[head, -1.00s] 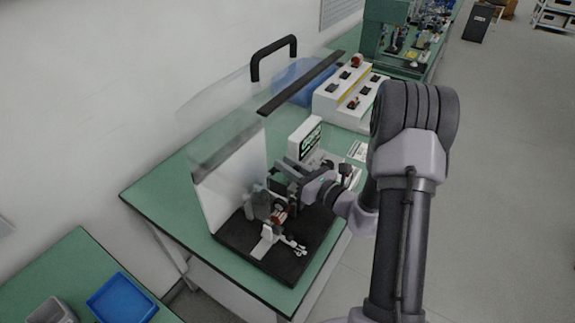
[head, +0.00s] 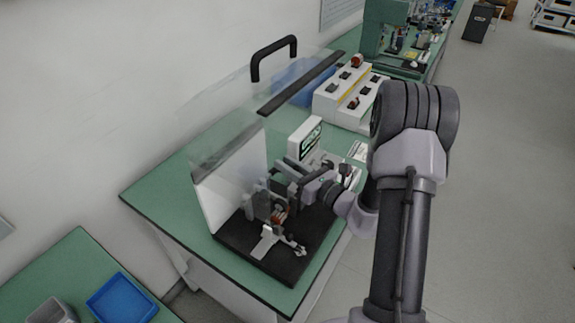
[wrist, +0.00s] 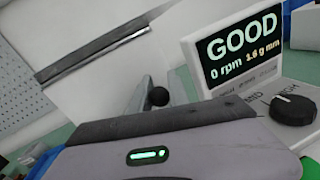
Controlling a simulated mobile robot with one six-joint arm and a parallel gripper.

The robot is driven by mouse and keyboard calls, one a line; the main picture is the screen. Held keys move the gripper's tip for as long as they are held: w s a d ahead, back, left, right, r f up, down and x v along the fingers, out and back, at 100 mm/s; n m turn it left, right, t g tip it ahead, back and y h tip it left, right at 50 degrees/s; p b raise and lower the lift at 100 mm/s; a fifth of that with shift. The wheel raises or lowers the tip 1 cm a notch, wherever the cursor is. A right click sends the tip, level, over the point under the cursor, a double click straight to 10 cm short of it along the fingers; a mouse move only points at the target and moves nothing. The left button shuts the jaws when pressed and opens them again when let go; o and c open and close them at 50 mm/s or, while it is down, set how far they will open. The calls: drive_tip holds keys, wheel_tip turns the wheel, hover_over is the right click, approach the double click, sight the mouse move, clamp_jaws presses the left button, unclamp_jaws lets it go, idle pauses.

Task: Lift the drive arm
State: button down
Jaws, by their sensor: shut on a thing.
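The test machine stands on a black base (head: 283,260) under a raised clear cover with a black handle. In the head view my gripper (head: 296,187) is in the middle of the machine, shut on what looks like the drive arm. Its jaws and the held part overlap there, so the exact grip is hard to make out. A small reddish part sits below the gripper in the head view.
The display (wrist: 235,45) reads GOOD, 0 rpm, 1.6 g mm. A black dial (wrist: 293,110) is beside it. The cover handle (head: 273,50) rises above the machine. A white control box (head: 345,95) stands behind. A blue tray (head: 121,298) lies on the lower left table.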

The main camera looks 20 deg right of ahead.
idle(0.5)
drive_tip(key=r+p, duration=0.1)
drive_tip(key=p, duration=0.2)
drive_tip(key=shift+a+r+g, duration=0.1)
drive_tip(key=shift+r+g, duration=0.05)
drive_tip(key=shift+g, duration=0.15)
drive_tip(key=shift+w+a+n+g+h+p, duration=0.3)
drive_tip(key=shift+w+g+h+p, duration=0.5)
drive_tip(key=shift+p, duration=2.2)
drive_tip(key=shift+s, duration=0.25)
drive_tip(key=c, duration=1.3)
unclamp_jaws()
drive_tip(key=shift+o, duration=0.2)
